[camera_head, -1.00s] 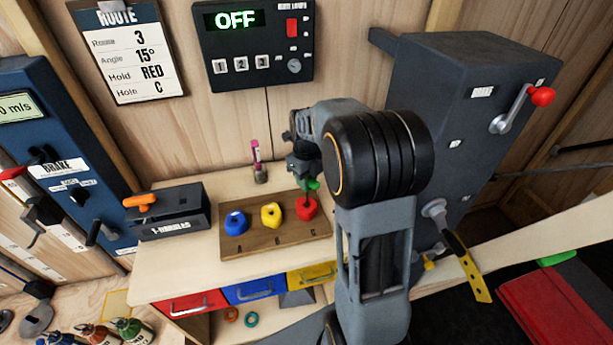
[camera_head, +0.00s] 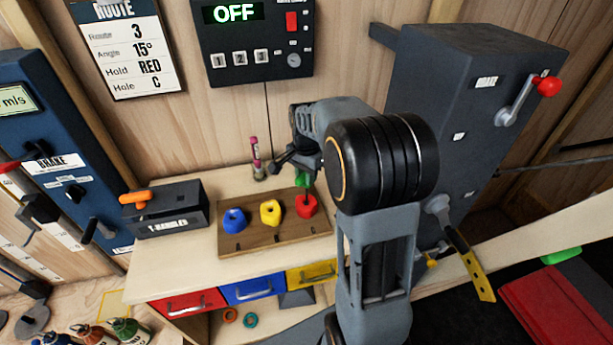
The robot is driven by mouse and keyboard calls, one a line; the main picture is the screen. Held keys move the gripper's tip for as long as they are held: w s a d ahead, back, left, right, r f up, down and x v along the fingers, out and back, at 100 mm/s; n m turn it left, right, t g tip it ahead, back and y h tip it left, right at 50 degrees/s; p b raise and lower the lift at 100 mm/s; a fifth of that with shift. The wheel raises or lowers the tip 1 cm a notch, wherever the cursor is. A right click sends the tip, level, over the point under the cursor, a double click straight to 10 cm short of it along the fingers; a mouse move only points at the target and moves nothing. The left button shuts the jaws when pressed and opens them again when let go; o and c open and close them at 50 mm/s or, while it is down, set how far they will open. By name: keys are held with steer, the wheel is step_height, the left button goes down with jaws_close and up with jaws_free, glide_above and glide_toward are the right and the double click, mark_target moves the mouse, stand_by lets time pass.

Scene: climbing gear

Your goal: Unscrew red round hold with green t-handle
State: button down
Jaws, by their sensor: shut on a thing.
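The red round hold (camera_head: 306,207) sits at the right end of a brown wooden board (camera_head: 250,243), above the C mark. The green T-handle (camera_head: 304,181) stands upright over the red hold, its shaft reaching down to the hold. My gripper (camera_head: 300,170) is above the hold and shut on the green handle. My wrist and arm hide part of the fingers and the handle's right side. I cannot tell how deep the shaft sits in the hold.
A blue hold (camera_head: 234,218) and a yellow hold (camera_head: 270,213) sit left on the same board. A T-handles box (camera_head: 165,212) with an orange handle (camera_head: 135,199) stands further left. A pink-topped marker (camera_head: 256,158) stands behind. A large dark machine (camera_head: 470,110) stands at right.

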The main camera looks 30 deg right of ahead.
steer(key=shift+f+n, duration=0.2)
steer(key=shift+n, duration=0.8)
step_height(320, 180, up, 3)
steer(key=shift+n+p, duration=0.3)
steer(key=shift+p, duration=0.85)
steer(key=shift+f+m, duration=0.25)
steer(key=shift+m, duration=0.65)
steer(key=m, duration=0.5)
steer(key=m+p, duration=0.1)
steer(key=m, duration=0.5)
steer(key=shift+m, duration=0.4)
steer(key=m, duration=0.8)
steer(key=shift+r+p, duration=1)
steer(key=shift+p, duration=0.05)
